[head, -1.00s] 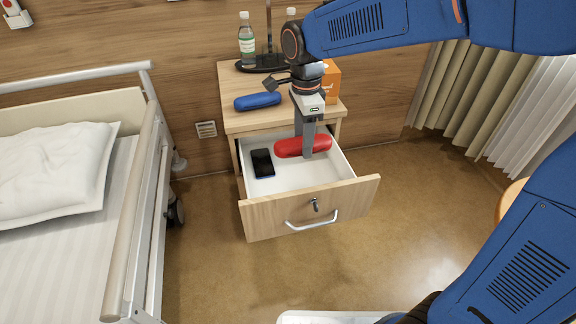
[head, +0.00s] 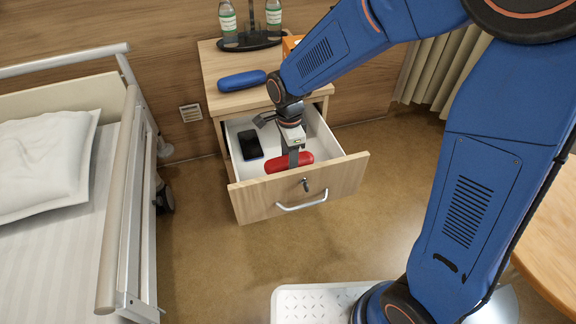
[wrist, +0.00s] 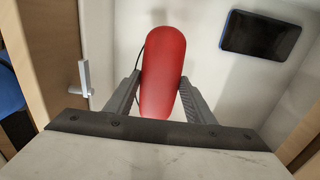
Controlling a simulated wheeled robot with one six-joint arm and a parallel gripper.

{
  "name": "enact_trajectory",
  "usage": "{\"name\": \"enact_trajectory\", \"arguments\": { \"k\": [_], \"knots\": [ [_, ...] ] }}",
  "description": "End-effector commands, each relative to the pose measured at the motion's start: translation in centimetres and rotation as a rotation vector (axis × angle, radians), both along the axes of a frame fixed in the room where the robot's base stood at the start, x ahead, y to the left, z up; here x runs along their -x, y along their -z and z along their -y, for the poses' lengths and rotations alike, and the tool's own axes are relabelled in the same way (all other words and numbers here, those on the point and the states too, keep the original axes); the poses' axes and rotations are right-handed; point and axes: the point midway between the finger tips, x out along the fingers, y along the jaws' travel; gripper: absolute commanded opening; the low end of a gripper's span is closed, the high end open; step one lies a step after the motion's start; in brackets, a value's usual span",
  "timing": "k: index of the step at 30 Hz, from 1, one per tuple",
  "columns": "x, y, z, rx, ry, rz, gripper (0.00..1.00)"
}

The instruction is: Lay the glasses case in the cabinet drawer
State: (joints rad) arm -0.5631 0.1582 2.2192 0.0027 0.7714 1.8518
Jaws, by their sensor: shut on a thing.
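A red glasses case (head: 280,164) is between the fingers of my gripper (head: 292,158), inside the outline of the open cabinet drawer (head: 237,185), near its front panel. In the wrist view the red case (wrist: 163,70) lies lengthwise between both fingers (wrist: 163,98), which are shut on it. I cannot tell whether it touches the drawer floor. A similar blue case (head: 242,81) lies on top of the cabinet (head: 222,66), at its front left.
A dark phone (head: 250,145) lies in the drawer's left part; it also shows in the wrist view (wrist: 261,35). Bottles (head: 228,22) stand on a dark tray at the cabinet's back, beside a partly hidden orange box (head: 291,43). The bed rail (head: 118,200) stands left.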

Motion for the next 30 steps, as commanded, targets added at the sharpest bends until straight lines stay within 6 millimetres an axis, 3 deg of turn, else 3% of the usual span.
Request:
{"name": "enact_trajectory", "arguments": {
  "k": [14, 25, 26, 27, 28, 30],
  "knots": [
    [0.0, 4.3, 0.0, 0.0, 0.0, -0.001, 0.25],
    [0.0, 4.7, 0.0, 0.0, 0.0, 0.0, 0.25],
    [0.0, 4.7, 0.0, 0.0, 0.0, 0.001, 0.54],
    [0.0, 4.7, 0.0, 0.0, 0.0, 0.001, 0.63],
    [0.0, 4.7, 0.0, 0.0, 0.0, 0.001, 0.68],
    [0.0, 4.7, 0.0, 0.0, 0.0, 0.001, 0.68]
  ]
}}
